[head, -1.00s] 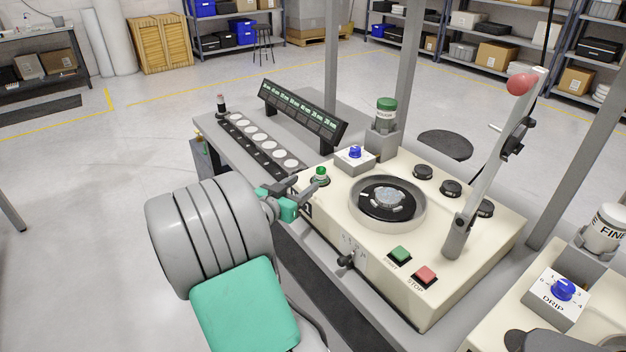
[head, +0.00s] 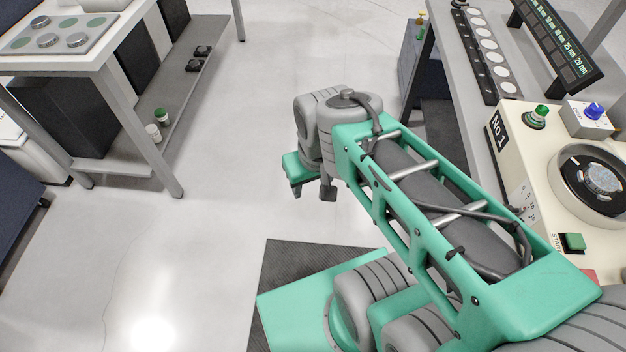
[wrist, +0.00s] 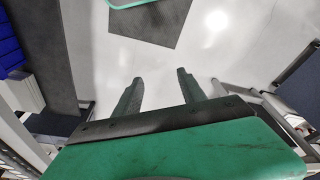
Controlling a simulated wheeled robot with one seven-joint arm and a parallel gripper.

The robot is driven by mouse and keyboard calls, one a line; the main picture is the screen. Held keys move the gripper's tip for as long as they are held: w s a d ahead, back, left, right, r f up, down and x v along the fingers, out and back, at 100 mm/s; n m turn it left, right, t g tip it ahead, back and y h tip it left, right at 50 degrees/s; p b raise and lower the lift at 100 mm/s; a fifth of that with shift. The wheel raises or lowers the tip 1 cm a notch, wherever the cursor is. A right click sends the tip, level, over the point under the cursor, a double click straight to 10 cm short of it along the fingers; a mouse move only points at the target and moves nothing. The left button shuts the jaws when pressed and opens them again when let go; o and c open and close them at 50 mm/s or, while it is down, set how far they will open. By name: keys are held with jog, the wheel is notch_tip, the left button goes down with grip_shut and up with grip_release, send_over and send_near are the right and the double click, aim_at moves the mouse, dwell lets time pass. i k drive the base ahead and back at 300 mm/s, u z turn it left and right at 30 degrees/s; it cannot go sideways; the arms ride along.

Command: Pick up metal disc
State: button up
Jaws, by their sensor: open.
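A round metal disc (head: 602,179) sits in the dark ring on the cream machine at the right of the head view. Other metal discs, one of them here (head: 47,40), lie on a grey tray (head: 20,57) on the white table at the upper left. My gripper (head: 311,193) hangs over open floor between the table and the machine, apart from both. In the wrist view my gripper (wrist: 157,90) is open, its two fingers spread with only floor between them. No disc is visible in the wrist view.
The cream machine (head: 503,157) and its bench stand close to my arm on the right. The white table (head: 110,47) has a lower shelf with small jars (head: 160,114). A dark mat (head: 290,258) lies on the floor. The floor between is clear.

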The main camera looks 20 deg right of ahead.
aim_at(600, 179)
jog(key=z, duration=0.7)
jog(key=k, duration=0.4)
jog(key=z, duration=1.05)
